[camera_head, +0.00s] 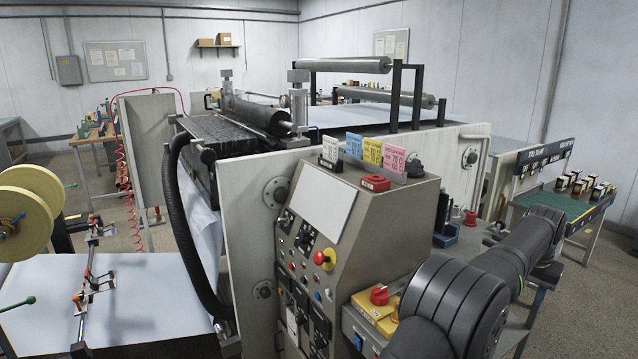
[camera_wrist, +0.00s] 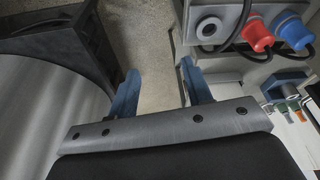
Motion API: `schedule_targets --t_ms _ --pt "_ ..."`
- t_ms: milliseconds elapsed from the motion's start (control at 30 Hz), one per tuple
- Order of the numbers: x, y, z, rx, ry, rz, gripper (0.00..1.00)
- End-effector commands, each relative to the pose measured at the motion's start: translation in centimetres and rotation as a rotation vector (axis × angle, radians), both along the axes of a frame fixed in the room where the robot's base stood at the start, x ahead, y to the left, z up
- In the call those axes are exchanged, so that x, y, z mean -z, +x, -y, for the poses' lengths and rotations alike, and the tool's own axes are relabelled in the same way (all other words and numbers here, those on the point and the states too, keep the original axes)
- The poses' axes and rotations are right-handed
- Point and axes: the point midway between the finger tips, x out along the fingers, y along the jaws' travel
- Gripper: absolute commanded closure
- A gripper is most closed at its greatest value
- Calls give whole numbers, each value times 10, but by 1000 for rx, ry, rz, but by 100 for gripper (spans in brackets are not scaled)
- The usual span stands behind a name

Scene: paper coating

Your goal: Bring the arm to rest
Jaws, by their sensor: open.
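My gripper (camera_wrist: 158,86) shows in the wrist view with its two blue fingers spread wide apart. Nothing is between them; the bare floor (camera_wrist: 150,40) shows through the gap. In the head view my dark arm reaches from the bottom right up toward the right, beside the coating machine (camera_head: 345,230). I cannot make out the gripper in the head view.
A red connector (camera_wrist: 257,35) and a blue connector (camera_wrist: 292,30) with black cables sit right of my fingers. A large grey curved surface (camera_wrist: 40,110) is at the left. The head view shows a control panel (camera_head: 323,200) and a green-topped bench (camera_head: 560,205).

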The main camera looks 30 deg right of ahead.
Motion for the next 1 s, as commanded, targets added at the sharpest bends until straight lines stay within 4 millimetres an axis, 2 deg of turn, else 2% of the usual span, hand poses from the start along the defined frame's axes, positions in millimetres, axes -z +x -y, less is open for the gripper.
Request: schedule_targets --t_ms 200,400,767,867,1000 --pt "4 -1 18 -2 1 0 55" --pt "15 18 22 -2 1 -1 55" --pt "17 22 22 -1 0 0 55" --pt "17 22 22 -1 0 0 39" --pt "17 22 22 -1 0 0 11"
